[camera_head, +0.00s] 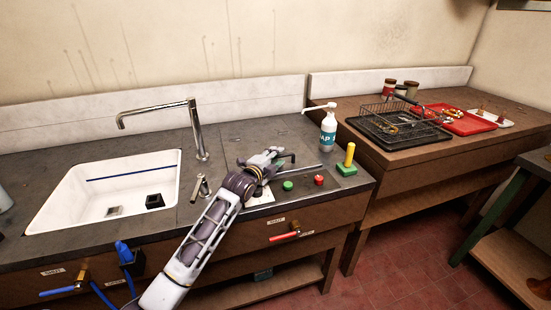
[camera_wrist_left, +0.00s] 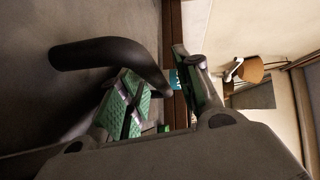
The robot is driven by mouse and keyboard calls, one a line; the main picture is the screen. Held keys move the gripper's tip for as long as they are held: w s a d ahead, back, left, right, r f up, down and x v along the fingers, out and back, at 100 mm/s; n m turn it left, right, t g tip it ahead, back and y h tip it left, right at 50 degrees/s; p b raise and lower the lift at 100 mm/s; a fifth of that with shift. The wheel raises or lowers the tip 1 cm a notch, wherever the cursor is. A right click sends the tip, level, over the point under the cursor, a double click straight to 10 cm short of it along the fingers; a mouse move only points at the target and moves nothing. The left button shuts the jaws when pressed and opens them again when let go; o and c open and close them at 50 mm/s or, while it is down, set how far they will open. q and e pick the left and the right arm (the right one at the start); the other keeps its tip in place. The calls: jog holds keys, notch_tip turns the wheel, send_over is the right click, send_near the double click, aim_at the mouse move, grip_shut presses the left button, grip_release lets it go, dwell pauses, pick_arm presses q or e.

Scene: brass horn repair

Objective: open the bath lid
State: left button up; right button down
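The bath lid (camera_head: 262,134) looks like a dark panel lying flat in the counter, right of the sink; my left arm partly hides it. Its dark curved handle (camera_head: 290,155) shows just beyond my left gripper (camera_head: 274,157). In the left wrist view the black handle (camera_wrist_left: 100,52) arches up from the grey lid surface (camera_wrist_left: 50,110), and one end runs down between the fingers. The left gripper (camera_wrist_left: 165,95) has its green-padded fingers apart, around that end of the handle. I cannot tell whether either finger touches it. My right gripper is not in view.
A white sink (camera_head: 110,190) with a tap (camera_head: 192,125) lies to the left. A soap bottle (camera_head: 328,130), a green block with a yellow peg (camera_head: 347,165) and green and red buttons (camera_head: 319,180) are near the lid's right. A wire basket (camera_head: 400,118) stands on the right bench.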

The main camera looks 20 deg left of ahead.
pick_arm(q)
jog(key=shift+w, duration=0.1)
grip_shut()
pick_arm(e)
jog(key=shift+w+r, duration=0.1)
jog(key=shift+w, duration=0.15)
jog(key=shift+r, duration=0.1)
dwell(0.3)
